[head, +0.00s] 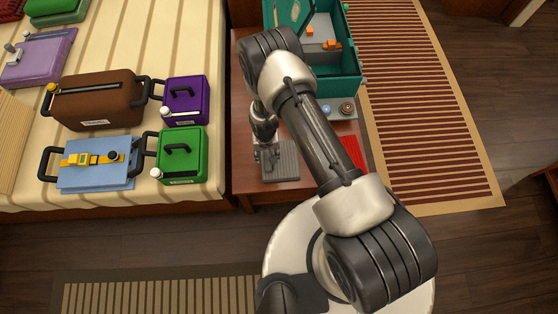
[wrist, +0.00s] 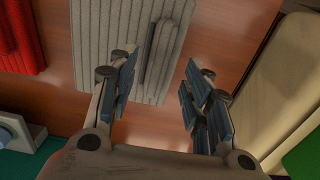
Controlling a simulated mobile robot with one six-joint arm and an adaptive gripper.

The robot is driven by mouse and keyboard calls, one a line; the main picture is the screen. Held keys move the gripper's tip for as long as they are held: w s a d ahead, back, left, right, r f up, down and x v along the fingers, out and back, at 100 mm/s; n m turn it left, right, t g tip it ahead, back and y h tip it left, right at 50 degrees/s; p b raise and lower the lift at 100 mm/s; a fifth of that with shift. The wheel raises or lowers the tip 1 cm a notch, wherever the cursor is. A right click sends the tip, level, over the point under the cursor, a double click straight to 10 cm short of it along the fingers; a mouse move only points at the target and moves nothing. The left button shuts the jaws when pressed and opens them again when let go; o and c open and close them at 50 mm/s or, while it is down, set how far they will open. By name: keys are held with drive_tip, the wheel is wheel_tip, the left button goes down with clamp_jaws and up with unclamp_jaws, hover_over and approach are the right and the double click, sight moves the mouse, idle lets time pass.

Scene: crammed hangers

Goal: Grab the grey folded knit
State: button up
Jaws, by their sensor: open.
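The grey folded knit (head: 287,163) lies on the wooden table near its front edge, partly hidden by my gripper (head: 268,156) in the head view. In the wrist view the knit (wrist: 110,38) is ribbed, with a narrow raised strip (wrist: 157,52) along its right part. My gripper (wrist: 160,72) is open and empty, with its fingers spread above the table. The left finger overlaps the knit in this view and the right finger is over bare wood right of it. I see no clear contact.
A teal case (head: 335,75) stands open behind. The bed with a green bag (head: 183,155), purple bag (head: 186,101) and other bags is to the left.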

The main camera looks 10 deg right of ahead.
sight(280, 159)
wheel_tip(280, 159, down, 4)
drive_tip(key=shift+w+d+r+b, duration=0.1)
drive_tip(key=shift+b, duration=0.55)
drive_tip(key=shift+r, duration=0.1)
drive_tip(key=shift+c, duration=0.4)
clamp_jaws()
